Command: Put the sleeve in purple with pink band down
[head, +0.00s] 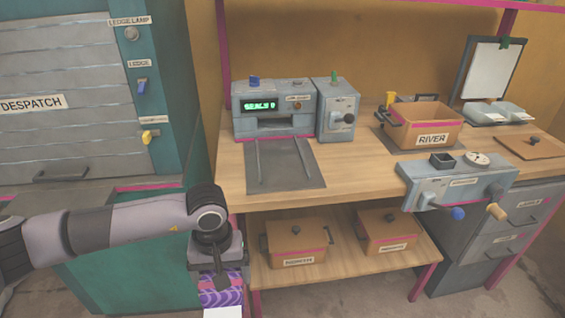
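The sleeve, purple with a pale swirl pattern and a pink band (219,299), is at the bottom of the head view, in front of the workbench. My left gripper (221,281) comes in from the left and points down at it. A dark finger lies against the sleeve's near face, and the gripper appears shut on it. The far finger is hidden. A white patch (222,313) shows at the sleeve's lower end, cut off by the picture's edge. My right gripper is not in view.
The wooden workbench (350,170) carries a grey machine (273,108) with a green display and a dark mat with rails (285,170). A box marked RIVER (432,139) stands at right. Two lidded boxes sit on the lower shelf (345,265). A DESPATCH shutter (80,130) is at left.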

